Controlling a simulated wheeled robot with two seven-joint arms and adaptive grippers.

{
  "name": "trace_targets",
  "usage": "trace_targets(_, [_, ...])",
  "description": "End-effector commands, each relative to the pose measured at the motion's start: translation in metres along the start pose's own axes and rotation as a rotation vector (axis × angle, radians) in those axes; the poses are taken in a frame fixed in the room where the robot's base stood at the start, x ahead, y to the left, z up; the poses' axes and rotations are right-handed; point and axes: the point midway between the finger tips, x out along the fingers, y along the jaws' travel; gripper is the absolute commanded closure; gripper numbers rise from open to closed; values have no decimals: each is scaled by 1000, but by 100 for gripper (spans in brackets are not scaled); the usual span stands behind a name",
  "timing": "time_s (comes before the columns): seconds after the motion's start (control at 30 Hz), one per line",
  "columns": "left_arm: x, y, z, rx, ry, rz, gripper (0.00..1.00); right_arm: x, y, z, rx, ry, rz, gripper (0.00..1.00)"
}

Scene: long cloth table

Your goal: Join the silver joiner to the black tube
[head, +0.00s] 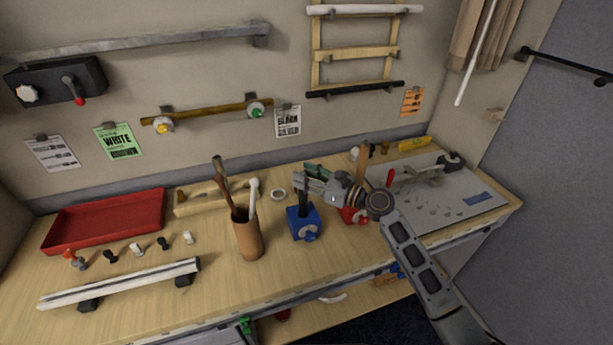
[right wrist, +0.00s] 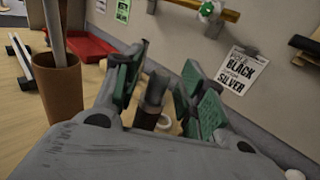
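The black tube (head: 303,192) stands upright in a blue holder (head: 303,226) on the table. My right gripper (head: 308,182) reaches in from the right at the tube's upper part. In the right wrist view, its green-padded fingers (right wrist: 160,85) are apart, with a dark upright cylinder (right wrist: 154,92) between them. Gaps show beside the cylinder, so the gripper looks open. I cannot make out the silver joiner for sure; several small fittings (head: 137,249) in black and pale colours stand at the table's left. My left gripper is not in view.
A brown cup (head: 248,240) with long sticks stands just left of the blue holder. A red tray (head: 105,221) and a pale bar on supports (head: 120,284) lie further left. A red holder (head: 352,214) and a grey board (head: 440,200) are to the right.

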Motion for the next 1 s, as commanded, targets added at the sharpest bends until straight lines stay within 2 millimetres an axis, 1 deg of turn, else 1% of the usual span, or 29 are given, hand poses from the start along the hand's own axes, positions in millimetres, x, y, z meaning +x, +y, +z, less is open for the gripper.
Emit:
trace_targets(0.3, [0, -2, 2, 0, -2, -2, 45, 0, 0, 0, 0, 1, 0, 56])
trace_targets(0.47, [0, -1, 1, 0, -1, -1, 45, -5, 0, 0, 0, 1, -1, 56])
trace_targets(0.67, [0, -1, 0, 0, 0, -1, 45, -20, 0, -1, 0, 2, 0, 56])
trace_targets(1.0, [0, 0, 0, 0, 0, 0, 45, -60, 0, -1, 1, 2, 0, 56])
